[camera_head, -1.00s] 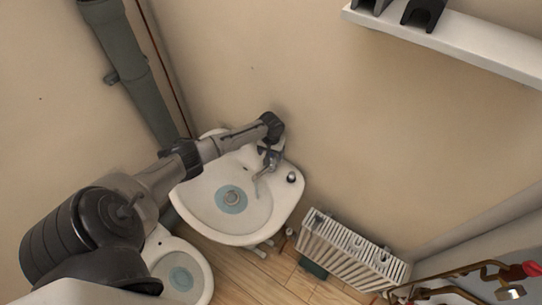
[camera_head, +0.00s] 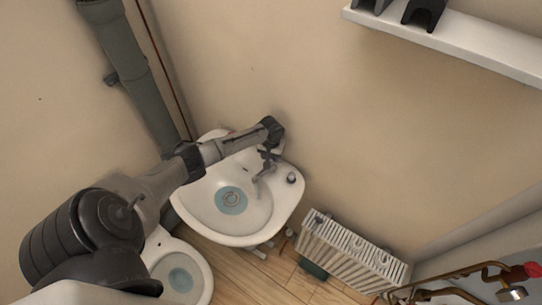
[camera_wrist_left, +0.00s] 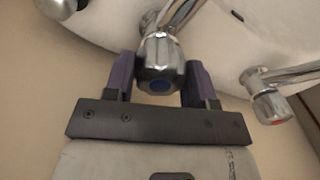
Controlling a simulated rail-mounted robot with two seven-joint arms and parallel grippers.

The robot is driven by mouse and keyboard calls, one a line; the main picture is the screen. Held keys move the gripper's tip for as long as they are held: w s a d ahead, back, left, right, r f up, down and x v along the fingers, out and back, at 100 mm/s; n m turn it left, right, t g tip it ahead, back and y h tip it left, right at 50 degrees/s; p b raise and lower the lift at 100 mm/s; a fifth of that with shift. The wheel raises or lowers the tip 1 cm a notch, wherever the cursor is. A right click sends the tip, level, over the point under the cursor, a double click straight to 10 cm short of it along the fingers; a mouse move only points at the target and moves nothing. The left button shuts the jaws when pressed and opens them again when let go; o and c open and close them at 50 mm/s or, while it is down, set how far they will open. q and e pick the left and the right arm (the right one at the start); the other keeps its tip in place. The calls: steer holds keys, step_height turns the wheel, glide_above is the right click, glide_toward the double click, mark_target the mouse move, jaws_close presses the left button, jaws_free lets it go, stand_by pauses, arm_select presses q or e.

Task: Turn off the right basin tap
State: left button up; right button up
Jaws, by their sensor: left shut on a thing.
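The tap knob with a blue-marked chrome cap (camera_wrist_left: 160,62) is between the two purple finger pads of my left gripper (camera_wrist_left: 160,80) in the left wrist view. My left gripper (camera_head: 269,157) is shut on this knob at the back of the basin. Its chrome spout (camera_head: 260,176) points over the white basin (camera_head: 262,224) in the head view. A second tap with a red-marked knob (camera_wrist_left: 271,106) stands to the right in the wrist view, clear of the fingers. My right gripper is not seen.
A round chrome fitting (camera_head: 291,178) sits on the basin's right rim. A pale blue patch (camera_head: 231,199) surrounds the drain. A white radiator (camera_head: 350,250) stands to the right, a toilet (camera_head: 203,275) at the lower left. Copper pipes (camera_head: 445,283) are at the lower right.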

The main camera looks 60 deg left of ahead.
arm_select(q)
steer(key=shift+c, duration=1)
